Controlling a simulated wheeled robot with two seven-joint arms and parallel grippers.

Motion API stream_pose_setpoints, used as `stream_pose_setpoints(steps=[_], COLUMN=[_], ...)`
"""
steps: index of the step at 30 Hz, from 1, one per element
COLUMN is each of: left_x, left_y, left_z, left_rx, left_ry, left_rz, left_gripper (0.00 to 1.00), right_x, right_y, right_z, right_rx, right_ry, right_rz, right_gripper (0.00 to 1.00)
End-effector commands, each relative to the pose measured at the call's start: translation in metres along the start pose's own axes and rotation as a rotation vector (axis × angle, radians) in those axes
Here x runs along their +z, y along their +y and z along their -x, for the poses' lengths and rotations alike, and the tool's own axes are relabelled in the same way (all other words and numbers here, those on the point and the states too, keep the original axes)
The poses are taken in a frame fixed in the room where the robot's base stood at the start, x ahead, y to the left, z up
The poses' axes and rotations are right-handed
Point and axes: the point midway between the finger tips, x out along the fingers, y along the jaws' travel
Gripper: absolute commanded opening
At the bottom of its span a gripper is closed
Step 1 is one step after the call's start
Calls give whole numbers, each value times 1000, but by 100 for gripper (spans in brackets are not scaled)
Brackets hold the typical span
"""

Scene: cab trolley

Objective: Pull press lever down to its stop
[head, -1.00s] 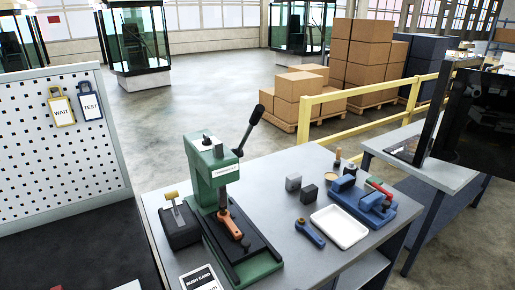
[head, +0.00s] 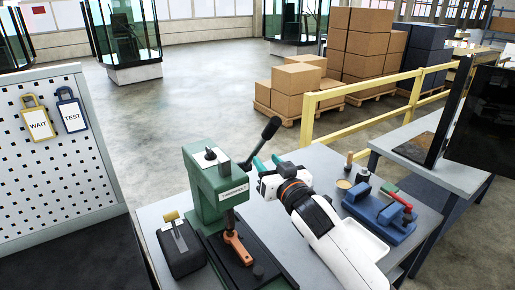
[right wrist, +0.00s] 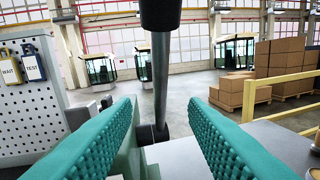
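The green arbor press (head: 205,190) stands on the grey bench with its press lever (head: 271,128) angled up and to the right, ending in a black grip. An orange-handled part (head: 237,247) lies on the press bed below the ram. My right gripper (head: 267,164) is just right of the lever, below its black grip. In the right wrist view, my right gripper (right wrist: 163,108) is open, its teal padded fingers apart. The lever's metal rod (right wrist: 160,85) appears upright between them, with no finger visibly touching it. My left gripper is not in view.
A black block with a yellow-topped handle (head: 180,248) stands left of the press. A blue fixture with a red handle (head: 380,215) sits right of my right arm, which hides part of the bench. A yellow rail (head: 350,92) runs behind the bench.

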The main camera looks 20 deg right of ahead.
Motion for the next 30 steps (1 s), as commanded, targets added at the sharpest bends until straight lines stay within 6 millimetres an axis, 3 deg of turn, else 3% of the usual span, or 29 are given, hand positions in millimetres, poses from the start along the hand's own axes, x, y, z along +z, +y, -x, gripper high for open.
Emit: stream_pose_setpoints(steps=[5,12,18,26,30], left_x=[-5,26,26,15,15], left_y=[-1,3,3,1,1], left_z=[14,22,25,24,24], left_rx=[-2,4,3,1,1], left_ry=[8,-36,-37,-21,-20], left_rz=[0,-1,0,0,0], left_gripper=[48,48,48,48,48], right_x=[3,2,0,-1,-1], right_y=[0,0,0,0,0], right_z=[-37,-73,-85,-86,-86], right_rx=[-1,-1,0,0,0], right_ry=[2,2,2,2,2], right_rz=[0,-1,0,0,0], right_gripper=[40,40,40,40,20])
